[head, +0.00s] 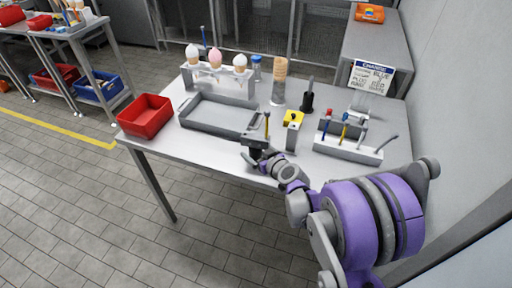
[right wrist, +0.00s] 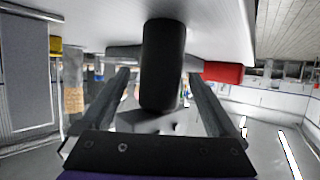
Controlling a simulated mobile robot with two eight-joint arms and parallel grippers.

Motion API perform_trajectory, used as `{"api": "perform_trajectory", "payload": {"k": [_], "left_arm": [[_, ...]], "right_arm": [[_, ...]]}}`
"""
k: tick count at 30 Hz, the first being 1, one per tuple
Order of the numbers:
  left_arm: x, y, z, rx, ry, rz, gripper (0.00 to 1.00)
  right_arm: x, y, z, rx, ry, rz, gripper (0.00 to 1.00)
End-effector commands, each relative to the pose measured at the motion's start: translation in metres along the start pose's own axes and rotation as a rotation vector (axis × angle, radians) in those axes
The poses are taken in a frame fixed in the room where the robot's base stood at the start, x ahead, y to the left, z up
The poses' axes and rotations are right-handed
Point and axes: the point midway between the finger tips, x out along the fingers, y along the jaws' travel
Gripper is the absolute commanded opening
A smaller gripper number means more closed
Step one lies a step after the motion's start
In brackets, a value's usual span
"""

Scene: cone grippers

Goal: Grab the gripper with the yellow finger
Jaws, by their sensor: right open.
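My right gripper (head: 256,152) is at the front edge of the table, just in front of the grey tray. A slim upright tool with a yellow part (head: 267,122) rises right behind it. In the right wrist view, my right gripper (right wrist: 160,95) is open, and a thick black cylinder (right wrist: 163,60) shows between its two fingers. I cannot tell if the fingers touch it, or if it belongs to the yellow tool. My left gripper is not in view.
A red bin (head: 145,115) and a grey tray (head: 200,124) stand at the left. Behind are ice-cream cones in a holder (head: 240,87), a cone stack (head: 279,82) and a black cylinder (head: 307,103). A yellow-topped block (head: 293,118) stands near the gripper. A sign (head: 372,77) stands at the back right.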

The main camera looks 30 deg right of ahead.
Motion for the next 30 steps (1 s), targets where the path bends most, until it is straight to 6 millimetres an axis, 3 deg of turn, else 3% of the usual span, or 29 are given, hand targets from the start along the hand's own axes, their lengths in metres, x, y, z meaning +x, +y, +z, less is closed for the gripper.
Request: {"api": "perform_trajectory", "payload": {"k": [9,25,30], "left_arm": [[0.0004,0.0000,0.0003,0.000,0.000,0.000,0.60],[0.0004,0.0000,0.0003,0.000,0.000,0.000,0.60],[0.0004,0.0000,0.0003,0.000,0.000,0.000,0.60]], "right_arm": [[0.0076,-0.0003,0.0002,0.001,0.000,0.000,0.94],[0.0073,-0.0002,0.0003,0.001,0.000,0.000,0.01],[0.0072,-0.0001,0.0000,0.001,0.000,0.000,0.00]]}}
